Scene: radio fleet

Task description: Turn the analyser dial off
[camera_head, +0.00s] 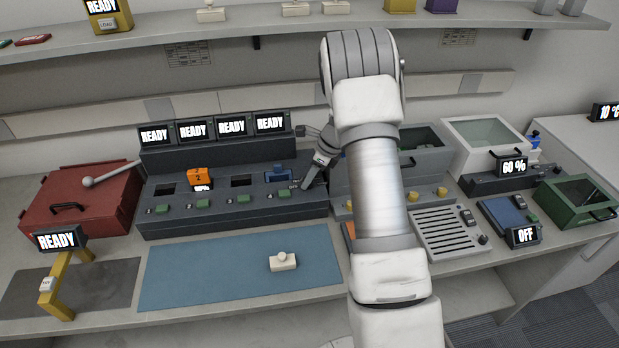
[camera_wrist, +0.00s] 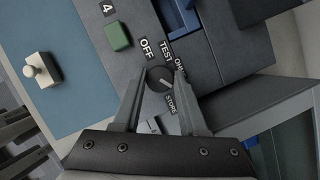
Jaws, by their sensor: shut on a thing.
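My gripper (camera_wrist: 160,74) is shut on the dial, one finger on each side. In the head view my gripper (camera_head: 312,172) is at the console's right end and hides the dial.
A green button (camera_wrist: 117,36) marked 4 and a blue part (camera_wrist: 182,17) in a slot are near the dial. Several READY screens (camera_head: 231,126) stand behind. A white knobbed block (camera_head: 284,262) lies on the blue mat (camera_head: 200,280). A grey box (camera_head: 425,160) stands right of the console.

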